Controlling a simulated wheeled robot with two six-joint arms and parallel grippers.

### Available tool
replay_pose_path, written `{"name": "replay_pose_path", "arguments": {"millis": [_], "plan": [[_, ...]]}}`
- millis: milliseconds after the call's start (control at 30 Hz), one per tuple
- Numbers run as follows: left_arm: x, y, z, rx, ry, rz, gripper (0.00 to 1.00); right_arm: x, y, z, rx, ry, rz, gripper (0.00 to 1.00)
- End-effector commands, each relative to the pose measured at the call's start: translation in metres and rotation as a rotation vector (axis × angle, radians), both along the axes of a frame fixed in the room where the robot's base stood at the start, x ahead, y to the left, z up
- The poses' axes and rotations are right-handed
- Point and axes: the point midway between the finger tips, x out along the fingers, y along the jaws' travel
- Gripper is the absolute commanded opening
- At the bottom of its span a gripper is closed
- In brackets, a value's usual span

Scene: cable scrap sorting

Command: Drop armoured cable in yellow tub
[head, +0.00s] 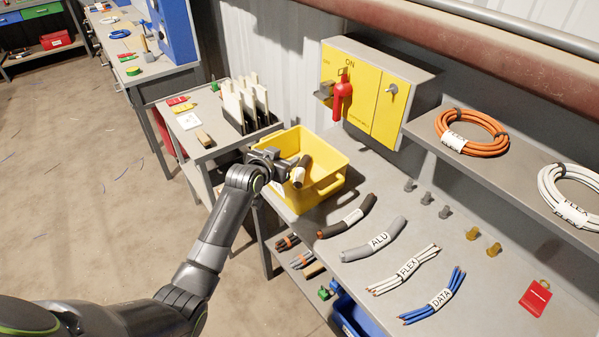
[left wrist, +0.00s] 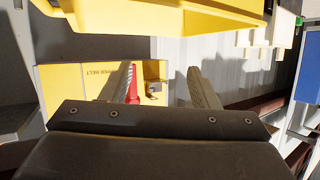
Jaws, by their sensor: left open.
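The yellow tub (head: 325,190) stands on the bench, and its wall fills the top of the left wrist view (left wrist: 170,22). My left gripper (head: 286,168) is at the tub's left rim in the head view. Its two fingers are apart with nothing between them in the left wrist view (left wrist: 166,88). A short dark cable piece with a pale label (head: 301,171) shows tilted at the tub's opening, just right of the fingers. I cannot tell whether it touches the tub or read its label. A second dark cable with a white label (head: 347,217) lies on the bench.
A grey ALU cable (head: 374,239), a white FLEX bundle (head: 404,270) and a blue DATA bundle (head: 433,297) lie on the bench. A yellow switch box (head: 372,95) with a red handle stands behind the tub. Cable coils (head: 472,132) rest on the shelf.

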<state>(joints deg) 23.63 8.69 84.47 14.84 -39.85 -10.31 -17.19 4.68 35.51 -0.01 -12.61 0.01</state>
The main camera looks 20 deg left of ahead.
Motion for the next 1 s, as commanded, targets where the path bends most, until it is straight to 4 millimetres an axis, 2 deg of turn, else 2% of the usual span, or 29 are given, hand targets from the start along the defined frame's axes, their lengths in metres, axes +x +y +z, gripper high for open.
{"name": "replay_pose_path", "arguments": {"millis": [167, 367, 1000], "plan": [[-0.003, 0.001, -0.002, 0.001, 0.006, 0.000, 0.55, 0.000, 0.000, -0.001, 0.000, -0.001, 0.000, 0.36], [-0.018, 0.004, 0.005, 0.002, 0.003, 0.001, 0.55, 0.001, 0.000, -0.003, 0.000, -0.001, 0.000, 0.36], [-0.109, 0.017, 0.043, 0.002, 0.000, 0.000, 0.55, 0.001, 0.002, -0.015, 0.003, -0.001, -0.001, 0.36]]}}
